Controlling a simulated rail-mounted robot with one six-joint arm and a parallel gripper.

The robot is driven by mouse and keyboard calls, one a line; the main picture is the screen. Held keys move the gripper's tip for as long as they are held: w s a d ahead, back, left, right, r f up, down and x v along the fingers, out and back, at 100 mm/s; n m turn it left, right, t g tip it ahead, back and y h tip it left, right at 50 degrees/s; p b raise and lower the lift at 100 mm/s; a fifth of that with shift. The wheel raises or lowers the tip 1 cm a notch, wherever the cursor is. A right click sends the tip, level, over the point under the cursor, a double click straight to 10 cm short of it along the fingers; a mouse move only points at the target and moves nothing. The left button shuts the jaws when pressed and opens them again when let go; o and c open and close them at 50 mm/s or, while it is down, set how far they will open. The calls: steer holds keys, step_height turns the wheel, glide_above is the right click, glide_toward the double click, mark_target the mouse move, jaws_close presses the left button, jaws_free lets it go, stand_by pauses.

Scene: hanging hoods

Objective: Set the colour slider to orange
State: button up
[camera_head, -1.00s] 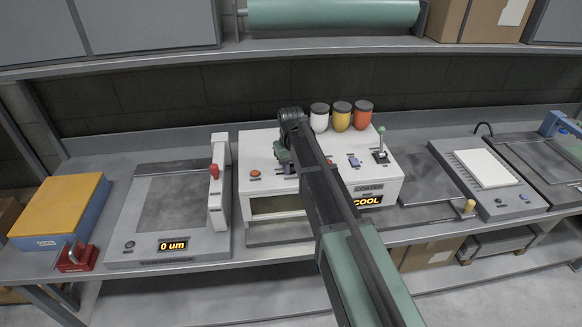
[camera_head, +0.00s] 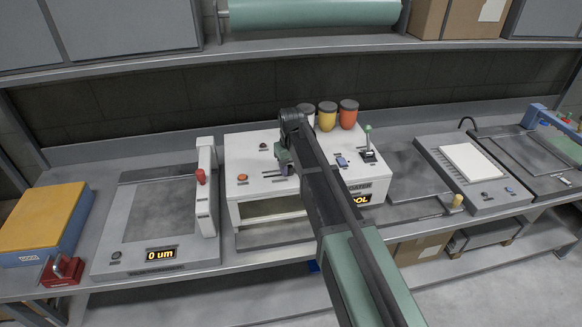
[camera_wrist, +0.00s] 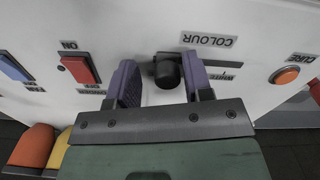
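The colour slider is a black knob (camera_wrist: 168,72) beside the upside-down COLOUR label (camera_wrist: 209,40) on the white coater (camera_head: 262,152). A smaller label, apparently WHITE, lies right of the knob in the wrist view. My gripper (camera_wrist: 164,82) has its two purple fingers apart, one on each side of the knob. A gap shows between the left finger and the knob; the right finger is very near it, and I cannot tell if they touch. In the head view my gripper (camera_head: 284,160) is over the coater's top, and my arm hides part of the panel.
An orange CURE button (camera_wrist: 287,76), a red switch (camera_wrist: 80,69) and a blue switch (camera_wrist: 14,68) flank the slider. Yellow (camera_head: 327,115) and orange-red (camera_head: 348,114) jars stand at the coater's back, with another partly hidden. A green-knobbed lever (camera_head: 368,143) stands at its right.

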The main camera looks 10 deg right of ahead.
mark_target(291, 166)
steer(key=shift+a, duration=0.1)
step_height(291, 166, up, 11)
steer(key=p, duration=1)
steer(key=shift+p, duration=0.4)
steer(key=shift+f, duration=0.1)
steer(key=s+d+f+m+b, duration=0.1)
steer(key=s+f+b, duration=0.5)
steer(key=s, duration=0.7)
steer(key=s+d+f+m+b, duration=0.1)
steer(key=s+f+b, duration=0.5)
steer(key=s, duration=0.6)
steer(key=shift+s+m, duration=0.4)
steer(key=shift+m, duration=0.1)
